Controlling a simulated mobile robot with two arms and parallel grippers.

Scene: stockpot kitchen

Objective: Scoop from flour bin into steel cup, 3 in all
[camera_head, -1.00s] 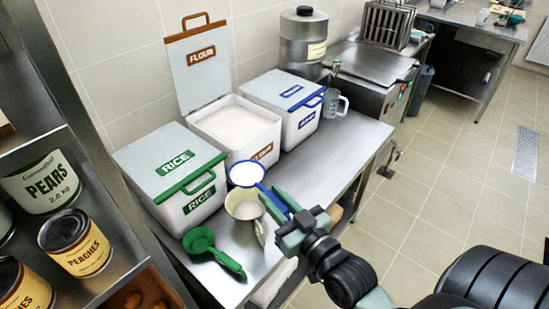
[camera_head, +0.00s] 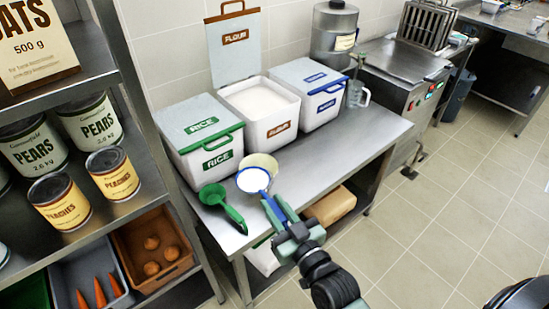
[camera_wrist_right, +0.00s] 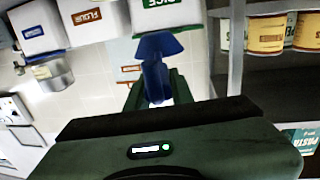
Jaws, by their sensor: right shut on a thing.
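The flour bin (camera_head: 284,128) stands open on the steel counter, its lid (camera_head: 235,60) upright behind it and white flour (camera_head: 259,99) inside. My right gripper (camera_head: 278,211) is shut on the handle of a blue scoop (camera_head: 264,193). The scoop's bowl holds white flour (camera_head: 253,180). The blue scoop also shows from behind in the right wrist view (camera_wrist_right: 157,48). My left gripper is out of view.
The rice bin (camera_head: 200,136) and a blue-labelled bin (camera_head: 317,98) flank the flour bin, both closed. A green scoop (camera_head: 221,204) lies at the counter's front left. A shelf of cans (camera_head: 112,174) is left of the counter.

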